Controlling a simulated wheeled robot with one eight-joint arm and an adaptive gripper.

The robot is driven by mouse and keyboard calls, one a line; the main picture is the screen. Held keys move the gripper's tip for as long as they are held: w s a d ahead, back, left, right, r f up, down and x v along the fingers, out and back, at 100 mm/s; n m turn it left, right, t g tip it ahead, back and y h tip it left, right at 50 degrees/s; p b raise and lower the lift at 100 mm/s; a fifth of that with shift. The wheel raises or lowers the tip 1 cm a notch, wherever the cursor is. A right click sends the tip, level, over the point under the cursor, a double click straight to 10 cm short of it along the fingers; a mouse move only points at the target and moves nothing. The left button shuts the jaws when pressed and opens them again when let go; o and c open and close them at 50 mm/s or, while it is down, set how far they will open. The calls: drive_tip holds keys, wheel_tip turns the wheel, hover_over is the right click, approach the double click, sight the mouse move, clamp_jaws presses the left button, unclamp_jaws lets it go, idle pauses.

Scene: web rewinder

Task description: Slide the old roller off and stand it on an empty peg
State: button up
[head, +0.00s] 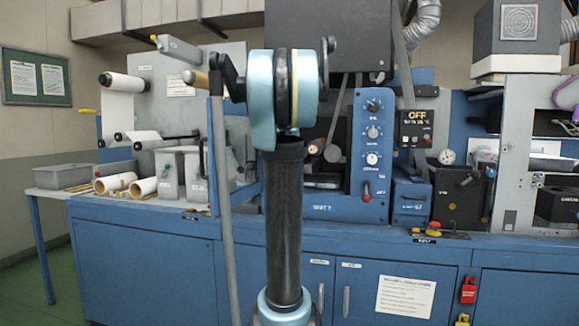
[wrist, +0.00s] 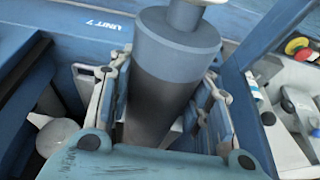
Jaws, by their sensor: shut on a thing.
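In the wrist view, my gripper (wrist: 168,78) is shut on a roller (wrist: 160,105), with one jointed finger on each side of it. The roller has a dark grey body, a wider blue-grey section (wrist: 178,60) and a pale end at the top edge of the picture. Its lower end is hidden behind my gripper's palm. In the head view, my own arm stands in the middle and hides my gripper. I cannot make out the held roller or an empty peg for certain there.
The blue machine's control panel (head: 372,150) stands right of my arm. Cardboard-cored rolls (head: 115,183) lie on the left bench near a grey bin (head: 63,176). In the wrist view, a rounded pale knob (wrist: 60,137) is at left and a red button (wrist: 297,45) at right.

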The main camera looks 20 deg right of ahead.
drive_tip(key=shift+s+a, duration=0.5)
drive_tip(key=shift+s, duration=0.25)
drive_tip(key=shift+s+a, duration=0.45)
drive_tip(key=shift+s, duration=0.25)
drive_tip(key=s+a+r, duration=0.2)
drive_tip(key=s+a, duration=0.3)
drive_tip(key=s, duration=0.3)
drive_tip(key=shift+s+a, duration=0.15)
drive_tip(key=shift+a, duration=0.15)
